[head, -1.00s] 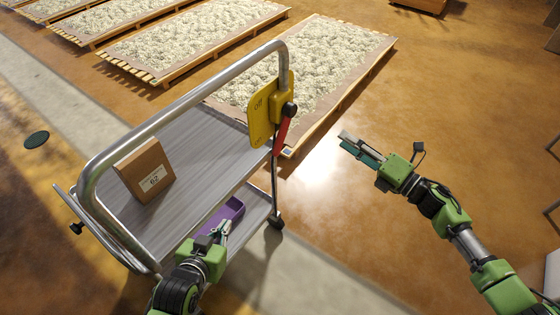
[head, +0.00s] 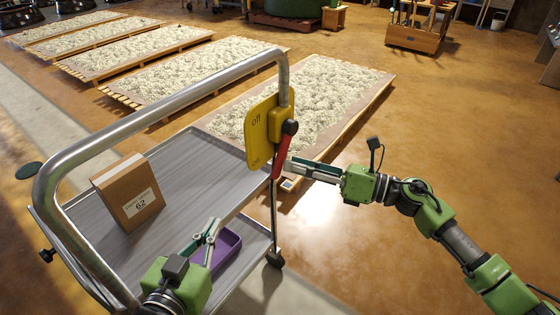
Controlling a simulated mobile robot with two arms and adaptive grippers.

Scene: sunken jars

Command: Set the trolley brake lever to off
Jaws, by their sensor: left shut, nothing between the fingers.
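The trolley (head: 205,162) stands in front of me with a bent metal handrail. The red brake lever (head: 282,155) hangs from a dark pivot and points down, towards the lower label. My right gripper (head: 292,163) is just right of the lever, its fingertips very near it; I cannot tell whether they touch or how far the fingers are apart. My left gripper (head: 213,226) is shut and empty, in front of the trolley's decks.
A cardboard box (head: 128,192) marked 62 is on the upper deck. A purple tray (head: 223,247) is on the lower deck. Low beds of pale material (head: 325,95) lie behind the trolley. The floor to the right is mostly open.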

